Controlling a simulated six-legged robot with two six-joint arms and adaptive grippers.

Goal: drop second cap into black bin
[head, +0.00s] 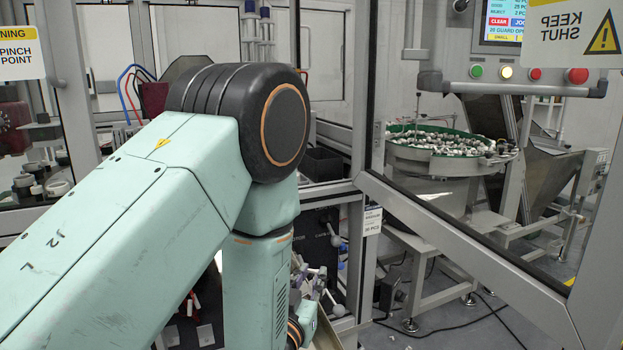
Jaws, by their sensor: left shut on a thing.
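My left arm fills the left and centre of the head view, with its elbow raised and its forearm pointing down. Its wrist shows only in part at the bottom edge. The fingers of my left gripper and anything in them are out of sight below or behind the arm. My right gripper is not in view. A black bin (322,163), open at the top, stands just right of my elbow behind the frame post, partly hidden. I cannot make out the second cap.
A bowl feeder (445,165) full of small parts stands at the right. Guard frame posts (361,90) and a slanted rail (460,255) cross the view. Several dark and white round parts (40,185) lie at the far left. A control panel (505,22) is at upper right.

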